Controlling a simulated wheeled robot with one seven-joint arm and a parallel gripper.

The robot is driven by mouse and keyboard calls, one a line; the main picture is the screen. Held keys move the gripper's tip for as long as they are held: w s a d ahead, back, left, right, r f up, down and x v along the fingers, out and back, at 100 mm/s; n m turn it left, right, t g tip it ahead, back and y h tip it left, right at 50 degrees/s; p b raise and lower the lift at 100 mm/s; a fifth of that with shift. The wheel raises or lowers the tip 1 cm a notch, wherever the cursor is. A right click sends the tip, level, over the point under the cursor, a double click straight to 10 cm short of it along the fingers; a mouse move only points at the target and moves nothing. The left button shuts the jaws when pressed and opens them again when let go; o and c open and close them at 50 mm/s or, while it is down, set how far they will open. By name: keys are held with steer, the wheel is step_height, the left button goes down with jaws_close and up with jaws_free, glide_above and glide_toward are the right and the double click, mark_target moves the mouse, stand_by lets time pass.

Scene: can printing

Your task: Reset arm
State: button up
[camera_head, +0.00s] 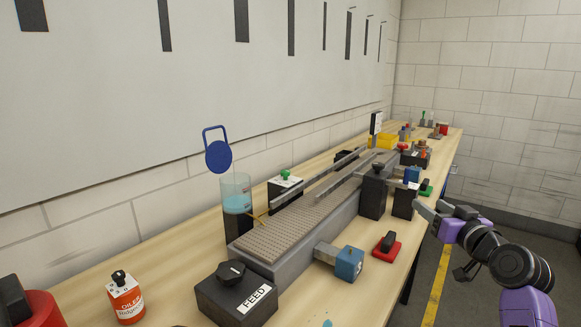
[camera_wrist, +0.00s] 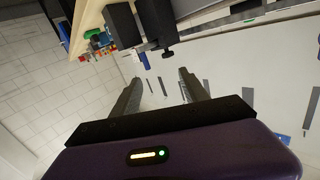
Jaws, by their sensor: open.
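My gripper (camera_head: 432,212) is at the right in the head view, at the front edge of the workbench (camera_head: 157,247), with my purple arm bent below it. In the wrist view its two grey fingers (camera_wrist: 160,78) stand apart with nothing between them. The long conveyor (camera_head: 300,224) on the bench is to the left of my gripper. A black box labelled FEED (camera_head: 236,293) with a black knob stands at the conveyor's near end.
An orange oiler bottle (camera_head: 126,298), a clear cup of blue liquid (camera_head: 236,191), a blue block (camera_head: 348,263) and a red-based switch (camera_head: 386,247) are on or beside the bench line. Black posts (camera_head: 373,192) stand close left of my gripper. Floor (camera_head: 480,215) is open at the right.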

steer(key=s+a+f+m+t+h, duration=0.1)
steer(key=s+a+f+h, duration=0.1)
steer(key=s+f, duration=0.45)
steer(key=s+a+f+m+h+p, duration=0.1)
steer(key=s+f+m, duration=0.15)
steer(key=s, duration=0.65)
steer(key=s+a+f+t+h, duration=0.1)
steer(key=s+a+f+h, duration=0.1)
steer(key=s+f, duration=0.4)
steer(key=s+a+n+g+y, duration=0.1)
steer(key=s+a, duration=0.2)
steer(key=s, duration=1)
steer(key=s+a+n+g+y+p, duration=0.1)
steer(key=s+a, duration=0.2)
steer(key=s, duration=0.9)
steer(key=s+a+n+g+y+p, duration=0.1)
steer(key=s+a+g, duration=0.1)
steer(key=s, duration=1.1)
steer(key=shift+s+a+f, duration=0.3)
steer(key=shift+s+a, duration=0.05)
steer(key=shift+a, duration=0.45)
